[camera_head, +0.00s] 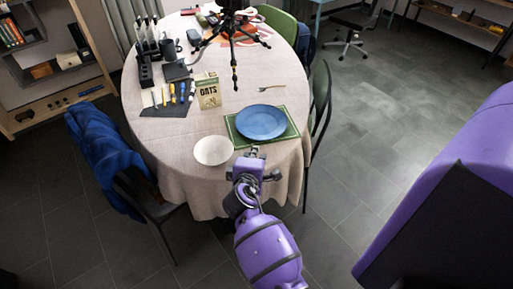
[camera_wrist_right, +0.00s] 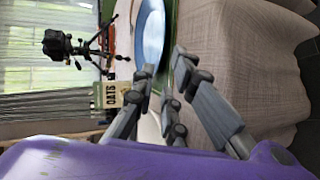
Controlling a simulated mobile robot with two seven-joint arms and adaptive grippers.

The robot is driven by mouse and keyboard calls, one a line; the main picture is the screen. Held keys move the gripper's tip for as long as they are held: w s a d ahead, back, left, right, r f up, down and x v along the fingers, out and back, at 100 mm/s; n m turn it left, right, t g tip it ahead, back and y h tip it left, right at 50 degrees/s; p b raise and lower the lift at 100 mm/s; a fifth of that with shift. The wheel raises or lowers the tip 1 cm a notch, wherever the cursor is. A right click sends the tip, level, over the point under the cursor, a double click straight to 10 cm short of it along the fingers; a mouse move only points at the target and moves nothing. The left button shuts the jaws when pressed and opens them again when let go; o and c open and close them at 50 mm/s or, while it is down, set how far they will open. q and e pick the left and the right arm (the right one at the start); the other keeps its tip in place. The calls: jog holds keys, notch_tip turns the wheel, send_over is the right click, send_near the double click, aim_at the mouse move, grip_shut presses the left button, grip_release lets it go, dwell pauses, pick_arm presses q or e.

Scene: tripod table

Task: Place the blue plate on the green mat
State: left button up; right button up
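The blue plate (camera_head: 262,121) lies on the green mat (camera_head: 292,127) at the front right of the table, with mat showing around it. The wrist view shows the plate (camera_wrist_right: 151,30) edge-on beside the mat (camera_wrist_right: 171,22). My right gripper (camera_head: 254,153) is at the plate's near edge, over the mat's front border. In the wrist view its fingers (camera_wrist_right: 165,66) are spread apart with nothing clamped between them. The plate's near rim is close to one fingertip; I cannot tell if they touch. My left gripper is not in view.
A white bowl (camera_head: 213,151) stands left of the mat. An oats box (camera_head: 208,92) stands behind it, and a fork (camera_head: 272,88) lies beyond the plate. A black tripod (camera_head: 234,40) stands farther back. Chairs flank the table, one with a blue jacket (camera_head: 103,155).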

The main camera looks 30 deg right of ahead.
jog(key=shift+s+a+r, duration=0.2)
jog(key=shift+s+a, duration=0.05)
jog(key=shift+s, duration=0.1)
jog(key=s+a+f+m+y, duration=0.2)
jog(key=s+f+m+y, duration=0.15)
jog(key=s+f, duration=0.85)
jog(key=s+a+f+m+g+y, duration=0.1)
jog(key=s+a+m+y, duration=0.1)
jog(key=s, duration=0.9)
jog(key=s+a+f+m+g+y, duration=0.1)
jog(key=s+a+f+m+y, duration=0.1)
jog(key=s, duration=0.9)
jog(key=a+m+y, duration=0.1)
jog(key=a+m, duration=0.1)
jog(key=a, duration=0.1)
jog(key=shift+f, duration=0.2)
jog(key=shift+s+d+f, duration=0.1)
jog(key=shift+s+f, duration=0.1)
jog(key=shift+s, duration=0.4)
